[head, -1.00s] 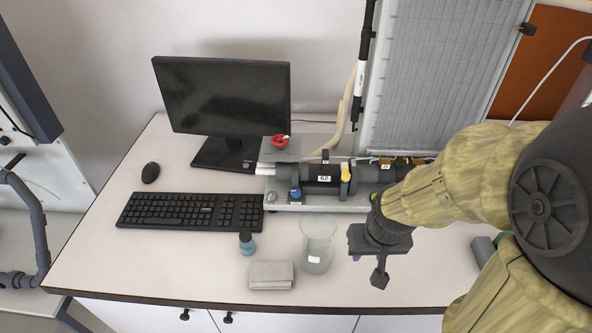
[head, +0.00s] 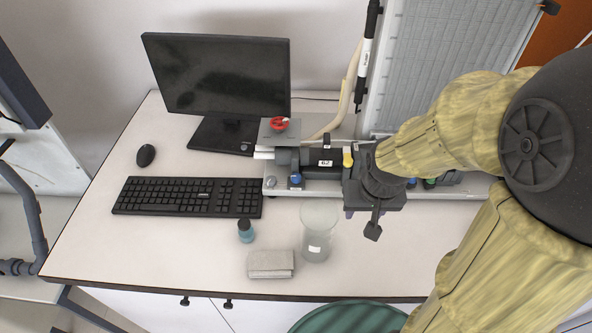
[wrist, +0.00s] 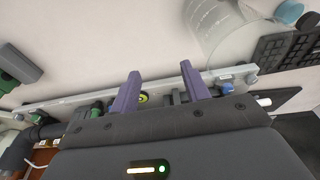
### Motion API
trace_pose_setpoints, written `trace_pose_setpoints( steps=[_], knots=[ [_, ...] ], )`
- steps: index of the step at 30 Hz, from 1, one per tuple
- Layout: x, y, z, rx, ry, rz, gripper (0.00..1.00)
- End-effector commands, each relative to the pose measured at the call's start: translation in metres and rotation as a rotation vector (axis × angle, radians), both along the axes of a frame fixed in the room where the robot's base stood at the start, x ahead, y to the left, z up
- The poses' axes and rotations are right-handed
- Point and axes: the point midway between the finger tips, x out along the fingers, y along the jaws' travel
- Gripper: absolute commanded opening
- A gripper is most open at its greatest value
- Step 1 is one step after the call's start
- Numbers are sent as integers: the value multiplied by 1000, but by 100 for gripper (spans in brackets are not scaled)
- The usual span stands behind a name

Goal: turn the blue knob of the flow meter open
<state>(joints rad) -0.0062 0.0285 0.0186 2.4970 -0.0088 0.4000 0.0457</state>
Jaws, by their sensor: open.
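The flow meter (head: 322,162) is a dark horizontal cylinder marked 62 on a grey metal rail at the back of the bench. A small blue knob (head: 295,180) sits at its front left; a blue knob also shows in the wrist view (wrist: 228,87), right of my fingers. My gripper (head: 366,208) is in front of the flow meter's right end, to the right of the blue knob and apart from it. In the wrist view its two purple fingers (wrist: 158,78) are spread with nothing held between them. The wrist hides part of the rail in the head view.
A glass beaker (head: 318,240), a folded grey cloth (head: 270,264) and a small blue bottle (head: 245,231) stand in front of the rail. A keyboard (head: 188,196) and monitor (head: 217,80) are left. A red knob (head: 279,124) is behind. A green round top (head: 345,318) is below.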

Motion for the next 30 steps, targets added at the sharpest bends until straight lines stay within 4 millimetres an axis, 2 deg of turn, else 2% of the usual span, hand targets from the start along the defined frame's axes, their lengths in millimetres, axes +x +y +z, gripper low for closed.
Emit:
trace_pose_setpoints(
  steps=[1, 4, 6, 11, 21, 25, 30],
  knots=[
    [9, 4, 15, 2, 5, -1, 46],
    [25, 12, 34, 7, 22, -15, 46],
    [38, 20, 29, 9, 36, -26, 46],
    [71, 41, 40, 17, 71, -59, 46],
    [152, 115, 76, 28, 173, -195, 46],
    [169, 136, 87, 29, 202, -251, 46],
    [176, 146, 93, 28, 216, -283, 46]
  ],
)
